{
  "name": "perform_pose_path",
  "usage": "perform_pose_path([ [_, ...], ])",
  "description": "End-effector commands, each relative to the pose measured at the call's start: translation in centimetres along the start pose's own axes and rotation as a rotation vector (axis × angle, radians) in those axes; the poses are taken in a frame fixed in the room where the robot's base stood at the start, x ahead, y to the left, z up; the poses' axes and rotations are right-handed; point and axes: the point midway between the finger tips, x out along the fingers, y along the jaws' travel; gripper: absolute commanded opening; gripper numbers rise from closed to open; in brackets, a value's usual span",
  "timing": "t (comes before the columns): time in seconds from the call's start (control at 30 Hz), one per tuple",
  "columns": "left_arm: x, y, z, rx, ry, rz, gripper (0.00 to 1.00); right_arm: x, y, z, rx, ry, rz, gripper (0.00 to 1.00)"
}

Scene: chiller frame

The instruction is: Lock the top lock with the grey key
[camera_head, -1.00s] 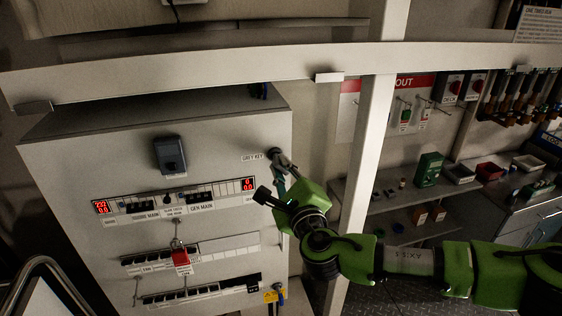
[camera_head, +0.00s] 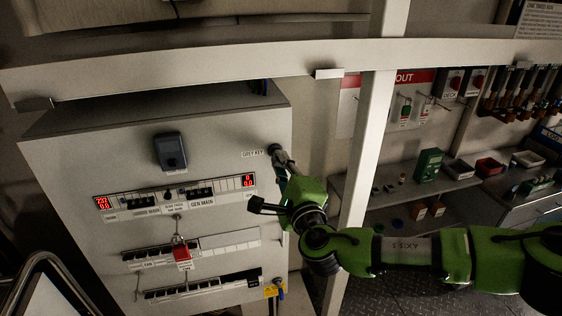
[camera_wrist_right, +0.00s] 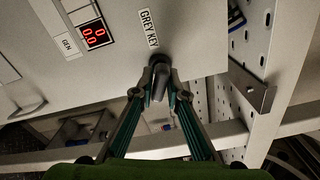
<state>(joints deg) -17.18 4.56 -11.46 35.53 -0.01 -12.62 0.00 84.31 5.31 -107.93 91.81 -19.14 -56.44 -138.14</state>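The top lock (camera_head: 274,149) is a dark round fitting near the upper right corner of the grey cabinet front, beside a "GREY KEY" label. In the right wrist view, the dark grey key (camera_wrist_right: 159,82) sits at the lock below that label. My right gripper (camera_wrist_right: 158,93) has its two fingers closed in on either side of the key. In the head view, my right gripper (camera_head: 281,163) reaches up to the lock from below right. The key is mostly hidden there by the fingers. My left gripper is not in view.
The cabinet front carries red displays (camera_head: 248,181), breaker rows, a red padlock tag (camera_head: 182,253) and a dark box (camera_head: 170,152). Another lock with a yellow label (camera_head: 272,291) is lower right. A white post (camera_head: 372,150) stands right of the cabinet, with shelves beyond.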

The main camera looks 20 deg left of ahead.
Motion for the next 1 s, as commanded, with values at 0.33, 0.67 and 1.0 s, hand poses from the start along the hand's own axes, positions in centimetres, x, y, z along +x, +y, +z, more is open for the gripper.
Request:
perform_pose_path([
  [0.33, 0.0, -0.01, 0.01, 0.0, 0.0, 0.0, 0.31, 0.0, -0.01, 0.06, -0.248, -0.001, -0.001, 0.12],
  [0.67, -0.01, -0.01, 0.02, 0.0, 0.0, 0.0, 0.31, 0.02, -0.09, 0.08, -0.379, -0.002, -0.001, 0.12],
  [1.0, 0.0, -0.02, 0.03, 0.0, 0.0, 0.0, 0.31, 0.01, 0.01, -0.02, -0.396, 0.0, 0.0, 0.47],
])
